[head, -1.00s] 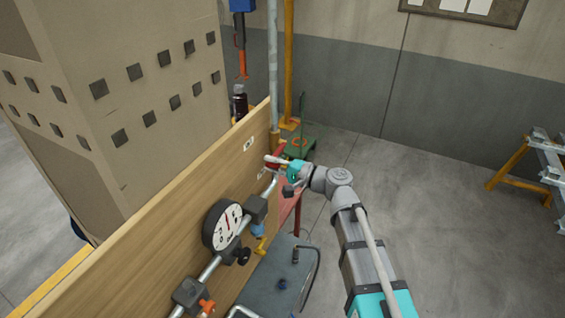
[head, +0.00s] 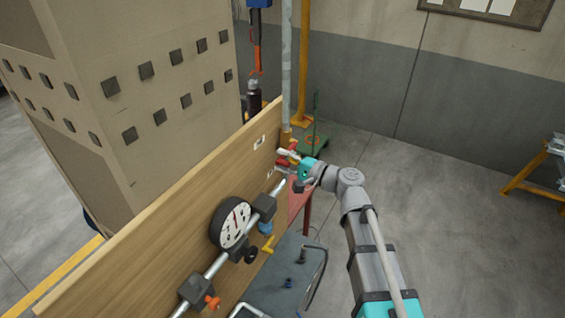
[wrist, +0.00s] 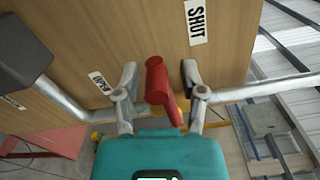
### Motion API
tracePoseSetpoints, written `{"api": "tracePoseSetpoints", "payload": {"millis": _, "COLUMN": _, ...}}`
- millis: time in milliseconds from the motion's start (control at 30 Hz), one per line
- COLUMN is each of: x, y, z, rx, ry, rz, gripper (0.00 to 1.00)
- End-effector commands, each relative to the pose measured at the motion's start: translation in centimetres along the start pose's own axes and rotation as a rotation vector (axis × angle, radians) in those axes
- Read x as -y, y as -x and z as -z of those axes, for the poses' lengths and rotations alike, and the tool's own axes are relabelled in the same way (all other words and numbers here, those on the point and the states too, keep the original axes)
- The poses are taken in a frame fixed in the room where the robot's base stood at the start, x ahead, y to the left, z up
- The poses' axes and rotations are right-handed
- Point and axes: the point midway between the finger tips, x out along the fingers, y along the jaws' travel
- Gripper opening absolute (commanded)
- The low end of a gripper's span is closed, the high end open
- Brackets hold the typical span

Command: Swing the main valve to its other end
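The main valve's red lever handle (wrist: 158,82) is in the middle of the wrist view, in front of the wooden board. My gripper (wrist: 160,78) is open, with one finger on each side of the handle and a narrow gap showing on both sides. The handle lies between a "SHUT" label (wrist: 195,22) at the top and a second, partly legible label (wrist: 102,84) at the left. The valve body is mostly hidden behind the handle and my gripper. In the head view my gripper (head: 285,161) is at the board's far end, with red showing beside it.
A silver pipe (wrist: 64,98) runs along the board (head: 150,262). A round gauge (head: 232,222), an orange-red knob (head: 212,301) and a yellow handle (head: 268,245) are on the nearer stretch. A grey tray-like surface (head: 270,283) lies below. The floor at the right is open.

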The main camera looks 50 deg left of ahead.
Motion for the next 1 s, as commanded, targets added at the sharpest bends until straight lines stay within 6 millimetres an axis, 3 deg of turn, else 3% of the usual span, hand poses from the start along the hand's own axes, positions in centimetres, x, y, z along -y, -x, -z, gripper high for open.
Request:
{"api": "tracePoseSetpoints", "payload": {"millis": 567, "x": -0.1, "y": 0.9, "z": -0.2, "rx": 0.003, "ry": 0.002, "rz": -0.002, "gripper": 0.6}}
{"api": "tracePoseSetpoints", "payload": {"millis": 1000, "x": -0.1, "y": 6.6, "z": -0.2, "rx": 0.002, "ry": 0.002, "rz": -0.002, "gripper": 0.6}}
